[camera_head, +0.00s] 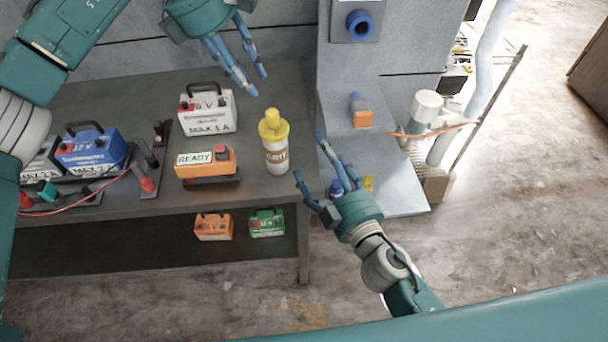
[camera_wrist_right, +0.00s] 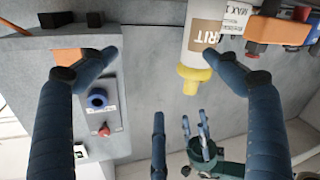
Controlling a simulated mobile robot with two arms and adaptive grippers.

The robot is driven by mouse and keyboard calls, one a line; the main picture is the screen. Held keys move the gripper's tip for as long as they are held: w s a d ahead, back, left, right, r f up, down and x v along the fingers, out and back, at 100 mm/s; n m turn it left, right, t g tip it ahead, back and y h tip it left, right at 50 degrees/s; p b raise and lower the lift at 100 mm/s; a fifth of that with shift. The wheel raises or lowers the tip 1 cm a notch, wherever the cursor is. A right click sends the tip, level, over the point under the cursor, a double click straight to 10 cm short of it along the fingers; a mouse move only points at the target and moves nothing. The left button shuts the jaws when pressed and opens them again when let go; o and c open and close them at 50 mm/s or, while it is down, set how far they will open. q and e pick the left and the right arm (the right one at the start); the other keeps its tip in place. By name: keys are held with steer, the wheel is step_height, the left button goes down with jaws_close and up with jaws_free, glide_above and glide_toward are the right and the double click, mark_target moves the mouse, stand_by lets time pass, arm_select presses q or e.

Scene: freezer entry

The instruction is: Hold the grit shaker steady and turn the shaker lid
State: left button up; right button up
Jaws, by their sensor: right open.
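The grit shaker (camera_head: 278,163) stands upright on the bench near its right end. It has a white body, a brown GRIT label and a yellow lid (camera_head: 273,128) with a knob on top. The right wrist view shows the shaker (camera_wrist_right: 202,38) and its lid (camera_wrist_right: 193,79) upside down, near the right finger. My right gripper (camera_head: 309,156) is open and empty, right of the shaker with a gap between. My left gripper (camera_head: 257,82) is above and behind the shaker, fingers parted, empty and apart from the lid. It also shows in the right wrist view (camera_wrist_right: 194,120).
An orange READY battery (camera_head: 204,165) sits close left of the shaker, and a white battery (camera_head: 208,112) behind it. A blue battery (camera_head: 90,150) stands further left. A grey panel with a blue socket (camera_head: 360,24) and a small orange-blue item (camera_head: 361,112) are to the right.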

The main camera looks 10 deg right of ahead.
mark_target(286, 153)
steer(key=a+f+m+y, duration=0.1)
steer(key=a+f+m, duration=0.1)
steer(key=a+f+m+g+y, duration=0.1)
steer(key=a+f+m, duration=0.1)
steer(key=shift+s+m+y, duration=0.2)
steer(key=shift+m+y, duration=0.1)
steer(key=shift+m, duration=0.1)
steer(key=x, duration=1)
steer(key=shift+w+a, duration=0.2)
steer(key=shift+c, duration=0.3)
